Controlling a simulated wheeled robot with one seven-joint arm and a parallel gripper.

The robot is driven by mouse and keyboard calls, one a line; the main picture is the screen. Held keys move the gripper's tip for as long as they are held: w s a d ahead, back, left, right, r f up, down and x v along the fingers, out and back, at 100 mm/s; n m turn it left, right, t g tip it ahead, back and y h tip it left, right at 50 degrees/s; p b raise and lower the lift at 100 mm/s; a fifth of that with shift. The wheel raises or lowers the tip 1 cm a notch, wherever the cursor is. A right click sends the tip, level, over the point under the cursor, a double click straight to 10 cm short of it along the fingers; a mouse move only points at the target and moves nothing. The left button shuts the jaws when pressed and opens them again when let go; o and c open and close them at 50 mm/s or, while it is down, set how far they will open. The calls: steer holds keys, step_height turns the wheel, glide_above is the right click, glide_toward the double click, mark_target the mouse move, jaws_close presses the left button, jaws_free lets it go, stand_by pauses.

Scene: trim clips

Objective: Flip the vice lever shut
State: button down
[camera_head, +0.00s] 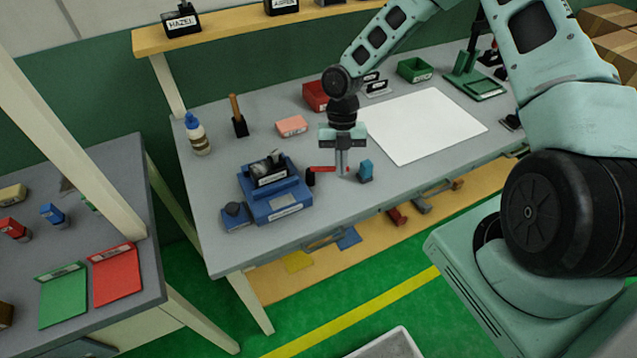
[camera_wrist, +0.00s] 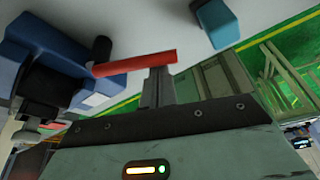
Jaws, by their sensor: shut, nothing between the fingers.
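The blue vice (camera_head: 277,193) stands near the front left edge of the grey workbench. Its red lever (camera_head: 322,169) sticks out to the right from a black pivot (camera_head: 310,177). In the wrist view the lever (camera_wrist: 135,63) runs from the black pivot (camera_wrist: 101,48) across to my fingers, with the vice body (camera_wrist: 45,45) at left. My gripper (camera_head: 343,174) points down at the lever's right end, fingers together and empty. In the wrist view the fingertips (camera_wrist: 158,72) are close against or just behind the lever; I cannot tell whether they touch.
A small blue-teal block (camera_head: 366,171) stands just right of my gripper and also shows in the wrist view (camera_wrist: 217,22). A pink block (camera_head: 292,126), a red bin (camera_head: 315,96) and a white sheet (camera_head: 425,125) lie behind. The bench's front edge is close.

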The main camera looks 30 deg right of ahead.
steer(key=shift+w+d, duration=0.2)
steer(key=shift+w, duration=0.15)
steer(key=shift+s+a, duration=0.1)
stand_by(0.5)
